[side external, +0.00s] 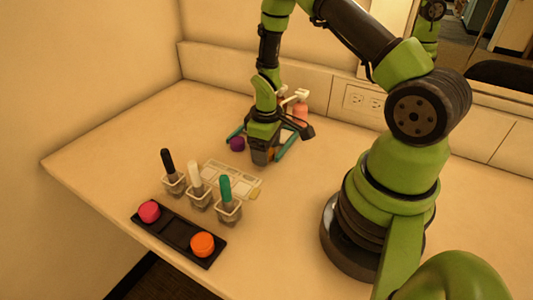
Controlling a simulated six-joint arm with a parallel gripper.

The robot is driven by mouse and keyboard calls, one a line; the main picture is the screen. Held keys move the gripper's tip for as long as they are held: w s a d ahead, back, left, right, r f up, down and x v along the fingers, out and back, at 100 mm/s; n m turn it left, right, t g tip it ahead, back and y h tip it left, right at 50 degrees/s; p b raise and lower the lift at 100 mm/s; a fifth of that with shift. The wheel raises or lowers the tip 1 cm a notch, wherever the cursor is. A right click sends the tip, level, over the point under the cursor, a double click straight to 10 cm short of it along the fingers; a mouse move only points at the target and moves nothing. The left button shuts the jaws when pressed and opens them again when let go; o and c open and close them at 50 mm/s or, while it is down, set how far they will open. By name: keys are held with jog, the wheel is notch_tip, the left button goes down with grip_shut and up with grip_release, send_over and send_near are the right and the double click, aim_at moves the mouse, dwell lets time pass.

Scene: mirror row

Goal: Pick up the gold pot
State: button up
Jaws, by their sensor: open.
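My gripper (262,146) is at the back middle of the table, pointing down, with its teal fingers spread to either side. A small orange-gold patch (271,154) shows at the gripper's lower right side; it may be part of the gold pot, but the gripper covers most of that spot and I cannot tell. A purple pot (237,144) stands on the table just left of the gripper. An orange pot (203,244) and a pink-red pot (149,211) sit at opposite ends of a black tray (178,236) near the front edge.
Three clear holders with a black-handled (168,161), a white-handled (195,174) and a teal-handled brush (224,189) stand behind the black tray. A pale compartment tray (243,187) lies behind them. Pink bottles with white pumps (300,108) stand near the back wall.

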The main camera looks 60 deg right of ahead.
jog(key=shift+c, duration=0.2)
jog(key=c, duration=1)
